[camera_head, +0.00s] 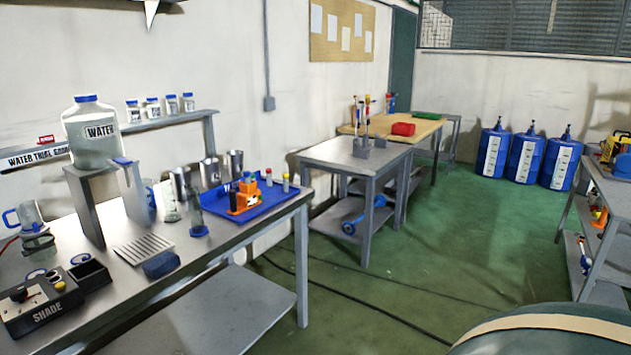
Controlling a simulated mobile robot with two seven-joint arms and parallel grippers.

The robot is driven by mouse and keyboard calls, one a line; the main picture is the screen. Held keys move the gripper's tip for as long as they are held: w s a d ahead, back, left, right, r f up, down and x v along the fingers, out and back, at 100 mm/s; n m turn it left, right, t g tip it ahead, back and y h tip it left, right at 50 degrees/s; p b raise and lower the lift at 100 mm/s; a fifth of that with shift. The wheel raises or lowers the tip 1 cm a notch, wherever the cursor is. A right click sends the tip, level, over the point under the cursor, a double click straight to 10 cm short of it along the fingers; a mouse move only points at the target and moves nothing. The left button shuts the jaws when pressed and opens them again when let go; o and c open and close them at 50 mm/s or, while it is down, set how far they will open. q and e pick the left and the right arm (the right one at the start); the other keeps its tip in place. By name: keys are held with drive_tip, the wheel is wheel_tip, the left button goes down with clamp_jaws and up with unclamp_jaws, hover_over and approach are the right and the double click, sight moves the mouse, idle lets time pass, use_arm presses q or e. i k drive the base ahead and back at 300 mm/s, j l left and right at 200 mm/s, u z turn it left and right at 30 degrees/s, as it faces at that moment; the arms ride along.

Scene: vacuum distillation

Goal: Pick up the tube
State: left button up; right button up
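Two small tubes with coloured caps, one tube (286,183) and another tube (269,178), stand at the blue tray (267,204) on the left metal bench. A taller clear cylinder (195,213) with a blue base stands left of the tray. I cannot tell which of these is the tube of the task. An orange and black device (243,198) sits on the tray beside the small tubes. Neither of my grippers is in view, and nothing is seen touching the tubes.
The metal bench (240,240) also holds a water jug (93,135) on a stand, metal cups (209,172) and a control box (38,303). A second table (345,153) stands behind. Blue drums (525,158) line the back wall. Green floor (440,235) is open, with cables across it.

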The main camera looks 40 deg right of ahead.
sight(247, 175)
drive_tip(key=z, duration=1.1)
